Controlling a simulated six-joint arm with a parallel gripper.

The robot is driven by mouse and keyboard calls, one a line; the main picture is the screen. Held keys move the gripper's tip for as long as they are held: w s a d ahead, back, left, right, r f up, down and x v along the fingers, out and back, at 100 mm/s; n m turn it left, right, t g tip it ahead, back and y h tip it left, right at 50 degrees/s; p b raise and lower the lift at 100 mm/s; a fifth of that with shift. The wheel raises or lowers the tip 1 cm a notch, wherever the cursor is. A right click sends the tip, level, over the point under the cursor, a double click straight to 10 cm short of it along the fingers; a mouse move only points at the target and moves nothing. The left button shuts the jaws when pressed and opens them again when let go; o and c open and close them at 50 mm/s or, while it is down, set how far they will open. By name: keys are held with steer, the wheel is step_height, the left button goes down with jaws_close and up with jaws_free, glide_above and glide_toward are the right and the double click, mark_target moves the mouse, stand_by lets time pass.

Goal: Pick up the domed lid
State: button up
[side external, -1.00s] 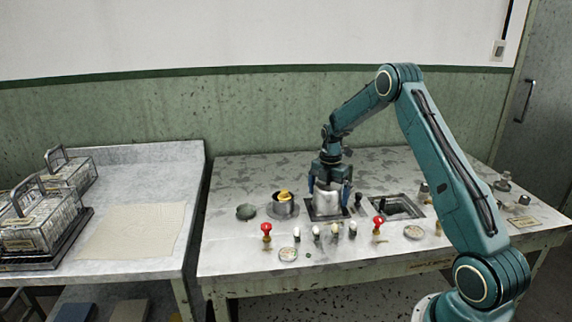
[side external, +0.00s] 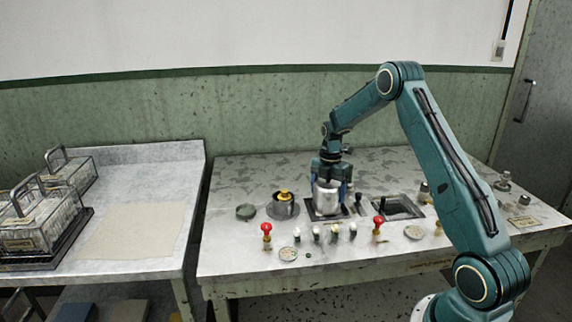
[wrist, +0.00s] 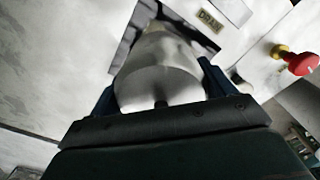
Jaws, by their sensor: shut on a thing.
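A silvery metal piece (side external: 327,198) stands over a dark square plate in the side view, directly under my gripper (side external: 332,183). In the wrist view a rounded, shiny metal surface, which I take as the domed lid (wrist: 160,75), fills the space between the two blue fingers (wrist: 162,92). The fingers are shut on it, one on each side. I cannot tell where the lid ends and any vessel below begins, or whether there is a gap beneath it.
A square sunken basin (side external: 398,207) lies to the right. Red-handled valves (side external: 378,222) and several small knobs line the front. The back of the counter is clear.

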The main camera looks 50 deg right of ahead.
step_height(320, 180, up, 19)
steer(key=shift+r, duration=0.15)
stand_by(0.5)
steer(key=shift+w, duration=0.1)
stand_by(0.4)
glide_above(284, 190)
step_height(284, 190, down, 10)
steer(key=shift+w+d+r, duration=0.1)
steer(key=shift+w, duration=0.05)
steer(key=shift+f, duration=2)
steer(key=shift+f, duration=2.1)
stand_by(0.7)
